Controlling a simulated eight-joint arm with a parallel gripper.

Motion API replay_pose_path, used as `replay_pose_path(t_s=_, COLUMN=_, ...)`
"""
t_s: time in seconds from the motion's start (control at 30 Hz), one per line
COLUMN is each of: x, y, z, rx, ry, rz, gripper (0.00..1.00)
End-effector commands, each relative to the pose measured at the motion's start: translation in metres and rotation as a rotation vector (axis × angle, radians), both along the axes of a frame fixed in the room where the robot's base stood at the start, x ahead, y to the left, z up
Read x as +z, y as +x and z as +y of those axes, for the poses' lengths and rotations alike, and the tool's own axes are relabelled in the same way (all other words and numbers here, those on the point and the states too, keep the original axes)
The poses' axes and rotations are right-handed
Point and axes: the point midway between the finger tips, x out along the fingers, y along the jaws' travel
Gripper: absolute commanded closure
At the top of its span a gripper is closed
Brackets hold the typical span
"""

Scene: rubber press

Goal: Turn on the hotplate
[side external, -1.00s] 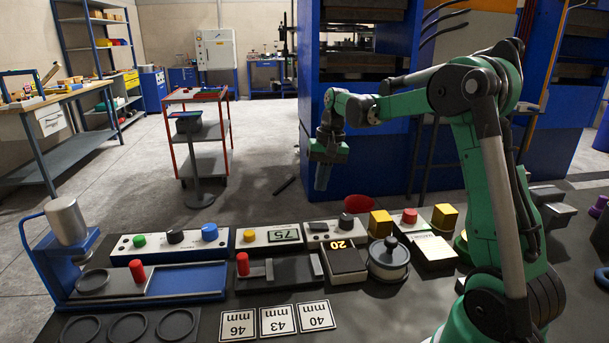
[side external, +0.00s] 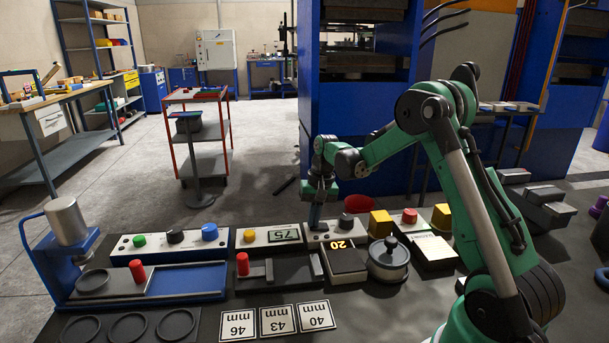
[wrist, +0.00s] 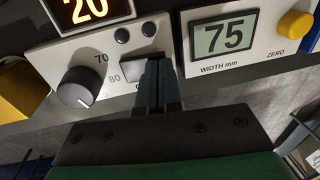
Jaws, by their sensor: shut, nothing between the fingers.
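The hotplate's control panel (side external: 338,236) is a pale box with a black knob (side external: 347,221), behind an amber display reading 20 (side external: 339,245). In the wrist view, its knob (wrist: 80,87) stands beside the marks 70 and 80, and a pale square button (wrist: 132,70) is partly hidden behind my fingers. My gripper (wrist: 158,62) is shut and empty, its tips over or at the right part of this button. I cannot tell whether they touch it. In the side view, my gripper (side external: 315,226) points down at the panel, left of the knob.
A width gauge reading 75 (side external: 284,235) with a yellow ZERO button (side external: 249,236) stands close to the left. A round lidded pot (side external: 388,260) and a yellow block (side external: 380,222) stand to the right. Number cards (side external: 278,318) lie in front.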

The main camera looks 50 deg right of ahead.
Motion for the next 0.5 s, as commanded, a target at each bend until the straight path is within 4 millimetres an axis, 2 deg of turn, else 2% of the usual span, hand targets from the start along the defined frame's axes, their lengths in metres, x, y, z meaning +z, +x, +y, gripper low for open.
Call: replay_pose_path(t_s=0.5, x=0.0009, y=-0.0051, z=-0.0051, rx=-0.001, ry=-0.013, rz=0.015, gripper=1.00)
